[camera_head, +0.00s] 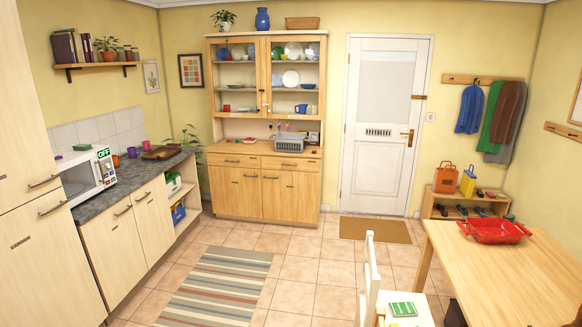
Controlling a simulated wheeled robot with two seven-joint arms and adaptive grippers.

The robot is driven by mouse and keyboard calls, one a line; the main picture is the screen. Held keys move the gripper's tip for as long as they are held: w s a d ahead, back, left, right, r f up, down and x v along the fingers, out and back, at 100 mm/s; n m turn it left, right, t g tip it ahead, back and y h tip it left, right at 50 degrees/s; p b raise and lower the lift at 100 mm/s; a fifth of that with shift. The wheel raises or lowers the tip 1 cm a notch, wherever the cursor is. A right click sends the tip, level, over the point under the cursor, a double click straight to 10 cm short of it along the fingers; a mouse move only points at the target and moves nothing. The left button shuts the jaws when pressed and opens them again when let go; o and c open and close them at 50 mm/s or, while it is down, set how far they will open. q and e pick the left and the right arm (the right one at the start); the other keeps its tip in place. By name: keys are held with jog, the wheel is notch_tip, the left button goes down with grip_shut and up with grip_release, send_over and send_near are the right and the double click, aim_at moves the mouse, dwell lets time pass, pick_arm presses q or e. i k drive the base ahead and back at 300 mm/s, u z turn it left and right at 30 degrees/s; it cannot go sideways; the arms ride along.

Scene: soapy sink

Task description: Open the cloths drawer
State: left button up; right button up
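A wooden dresser (263,215) stands against the back wall. Under its worktop are two shut drawers side by side, a left drawer (248,161) and a right drawer (305,165), each with a small dark handle. I cannot read any label that tells which one is the cloths drawer. Below the drawers are two shut cupboard doors. Neither of my grippers shows in this view.
A grey counter (95,196) with a microwave (88,174) runs along the left. A striped rug (218,285) lies on the open floor before the dresser. A wooden table (500,275) with a red tray (494,230) and a white chair (370,280) stand at right.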

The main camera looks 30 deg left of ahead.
aim_at(278, 162)
jog(key=u, duration=0.75)
